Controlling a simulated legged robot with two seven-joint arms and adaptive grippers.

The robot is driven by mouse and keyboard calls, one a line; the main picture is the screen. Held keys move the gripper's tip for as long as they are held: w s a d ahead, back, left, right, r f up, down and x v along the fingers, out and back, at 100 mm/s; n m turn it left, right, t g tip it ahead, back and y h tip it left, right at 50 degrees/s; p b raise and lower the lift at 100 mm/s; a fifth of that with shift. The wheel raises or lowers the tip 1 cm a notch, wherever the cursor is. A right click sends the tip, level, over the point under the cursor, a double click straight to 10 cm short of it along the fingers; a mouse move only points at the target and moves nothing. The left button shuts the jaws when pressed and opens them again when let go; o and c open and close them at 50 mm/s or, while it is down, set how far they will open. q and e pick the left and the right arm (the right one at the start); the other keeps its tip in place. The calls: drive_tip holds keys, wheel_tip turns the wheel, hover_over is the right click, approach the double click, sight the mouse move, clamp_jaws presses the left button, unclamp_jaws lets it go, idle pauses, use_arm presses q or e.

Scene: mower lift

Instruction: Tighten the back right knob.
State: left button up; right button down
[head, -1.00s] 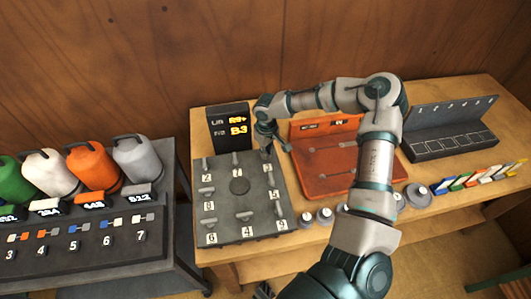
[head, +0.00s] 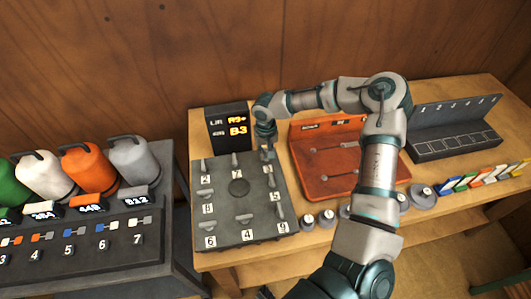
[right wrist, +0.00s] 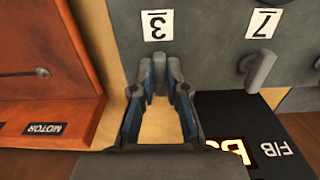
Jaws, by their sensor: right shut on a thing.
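A dark grey panel (head: 240,206) with several small lever knobs and white number labels lies on the wooden bench. Its back right knob (right wrist: 160,78), by label 3 in the right wrist view, sits between my fingertips and is mostly hidden by them. My right gripper (head: 266,146) reaches down over the panel's back right corner. It also shows in the right wrist view (right wrist: 160,85), shut on this knob. The knob by label 7 (right wrist: 259,72) stands free beside it. My left gripper is not clearly seen.
A dark display (head: 229,126) with yellow characters stands just behind the panel. An orange tray (head: 325,170) lies close to its right. Round weights (head: 326,218) line the bench front. A cart with bottles (head: 88,168) stands at left.

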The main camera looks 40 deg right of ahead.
drive_tip(key=shift+s+f, duration=0.2)
drive_tip(key=shift+f, duration=0.05)
drive_tip(key=c, duration=1.2)
unclamp_jaws()
drive_tip(key=shift+w+r, duration=0.1)
drive_tip(key=shift+r, duration=0.15)
wheel_tip(320, 180, up, 12)
drive_tip(key=shift+w+d+f, duration=0.1)
drive_tip(key=shift+f, duration=0.15)
drive_tip(key=shift+r, duration=0.1)
